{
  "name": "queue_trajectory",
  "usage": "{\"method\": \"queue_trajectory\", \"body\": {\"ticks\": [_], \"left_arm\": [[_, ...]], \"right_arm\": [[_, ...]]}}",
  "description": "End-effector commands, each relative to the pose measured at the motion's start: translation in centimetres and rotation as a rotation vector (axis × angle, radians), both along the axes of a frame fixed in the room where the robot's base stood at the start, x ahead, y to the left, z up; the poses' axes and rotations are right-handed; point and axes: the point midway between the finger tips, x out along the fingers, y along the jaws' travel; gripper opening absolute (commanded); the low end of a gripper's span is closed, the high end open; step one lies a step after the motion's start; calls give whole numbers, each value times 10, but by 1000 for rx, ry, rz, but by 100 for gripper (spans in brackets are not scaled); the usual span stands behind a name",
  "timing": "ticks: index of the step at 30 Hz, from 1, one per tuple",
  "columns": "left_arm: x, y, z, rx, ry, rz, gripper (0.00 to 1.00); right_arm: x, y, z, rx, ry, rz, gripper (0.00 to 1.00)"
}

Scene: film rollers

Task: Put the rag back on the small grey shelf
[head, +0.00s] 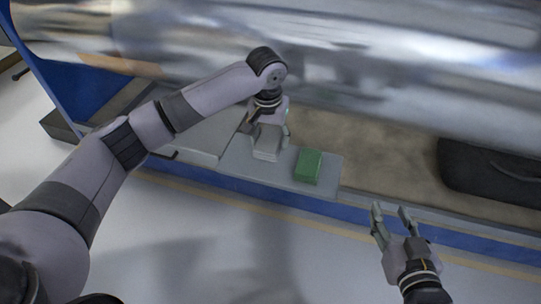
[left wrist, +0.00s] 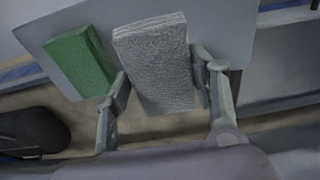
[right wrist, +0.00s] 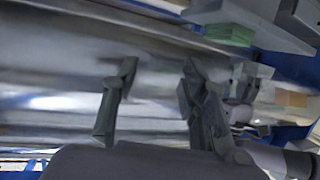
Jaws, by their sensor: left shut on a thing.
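The rag, a folded grey textured block, shows in the head view (head: 266,154) and in the left wrist view (left wrist: 158,62). My left gripper (head: 269,140) points down and is shut on it, one finger on each side. The rag is at or just above the small grey shelf (head: 325,189); I cannot tell whether it touches. The shelf also shows in the left wrist view (left wrist: 222,28). My right gripper (head: 391,212) is open and empty, to the right of the shelf and apart from it.
A green block (head: 309,166) lies on the shelf just right of the rag. A large shiny metal roller (head: 350,70) runs behind and above the shelf. A black case (head: 490,172) lies to the right. A blue rail (head: 225,183) runs along the front; the floor before it is clear.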

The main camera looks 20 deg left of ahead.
Motion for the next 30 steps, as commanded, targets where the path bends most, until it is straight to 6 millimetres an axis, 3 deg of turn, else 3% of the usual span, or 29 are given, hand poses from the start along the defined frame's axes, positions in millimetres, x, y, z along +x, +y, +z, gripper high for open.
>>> {"method": "queue_trajectory", "body": {"ticks": [3, 11, 18, 27, 28, 30], "left_arm": [[0, 0, -16, 1, 0, 0, 31], [0, 0, -32, 1, 0, 1, 31], [0, 0, -56, 1, 0, 0, 31], [0, 0, -59, 0, 0, 0, 31], [0, 0, -59, 0, 0, 0, 55], [0, 0, -59, 0, 0, 0, 60]], "right_arm": [[8, 5, 19, 28, -114, 7, 40], [13, 10, 43, 61, -241, 16, 40], [14, 16, 81, 113, -445, 28, 40], [13, 16, 90, 123, -482, 30, 40], [13, 16, 90, 123, -482, 30, 40], [13, 16, 90, 123, -481, 30, 40]]}}
